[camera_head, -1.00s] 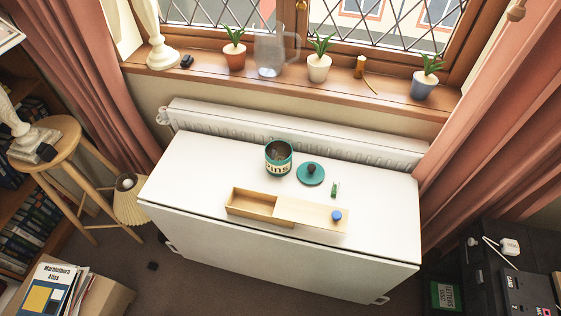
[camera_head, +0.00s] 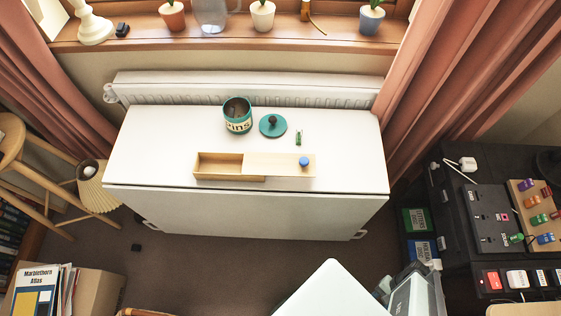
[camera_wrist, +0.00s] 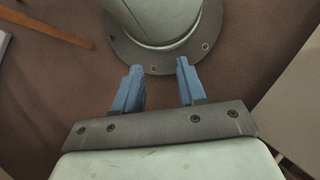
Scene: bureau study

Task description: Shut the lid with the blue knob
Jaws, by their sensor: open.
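A long wooden box (camera_head: 218,167) lies on the white table. Its sliding lid (camera_head: 278,168) carries a blue knob (camera_head: 304,161) near the right end. The lid covers the right part, and the left compartment is open and looks empty. My gripper (camera_wrist: 158,88) shows in the wrist view with its two blue fingers apart and nothing between them. It points down toward the brown floor and my own round base flange, away from the table. The gripper is not visible in the head view.
On the white table (camera_head: 150,150) behind the box stand a teal pins tin (camera_head: 238,122), its round lid (camera_head: 272,125) and a small green item (camera_head: 298,137). A radiator (camera_head: 240,90) runs behind the table. A dark cabinet with switches (camera_head: 490,215) is at right. The table's left part is clear.

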